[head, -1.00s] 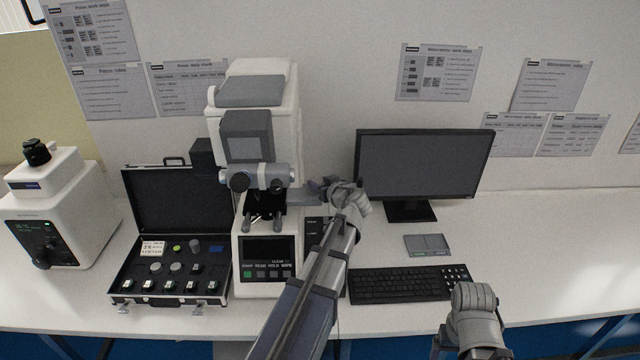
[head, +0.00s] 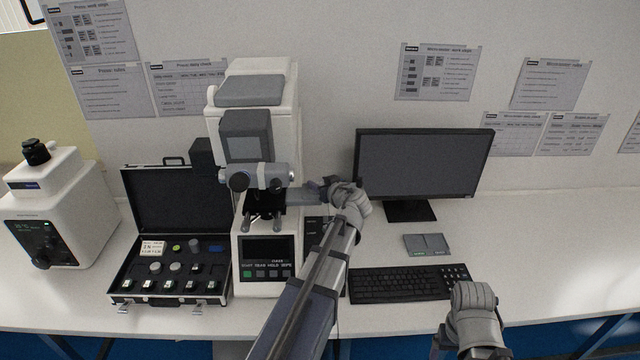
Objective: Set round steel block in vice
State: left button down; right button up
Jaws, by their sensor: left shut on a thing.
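The hardness tester (head: 272,110) stands at the middle left, with a dark vice (head: 262,213) on its stage below the twin-barrel head. My left gripper (head: 292,196) reaches in from the right, its fingers pointing left at the vice area. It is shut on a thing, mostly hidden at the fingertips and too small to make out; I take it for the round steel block. I cannot tell whether it touches the vice. My right arm's wrist (head: 474,302) is at the lower right, and its fingers do not show clearly.
An open black case (head: 125,298) with several round and small square blocks lies left of the tester. A second white machine (head: 60,220) stands at far left. A monitor (head: 425,165), keyboard (head: 405,284) and small grey plate (head: 427,245) are to the right.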

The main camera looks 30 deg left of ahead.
pick_arm(q)
jog(key=shift+f+b, duration=0.5)
jog(key=shift+f, duration=0.05)
jog(key=shift+c, duration=1.4)
grip_release()
jog(key=shift+r, duration=0.1)
jog(key=p+v, duration=0.2)
jog(key=v, duration=0.6)
jog(key=shift+p, duration=0.35)
jog(key=shift+w+a, duration=0.1)
jog(key=shift+a, duration=0.05)
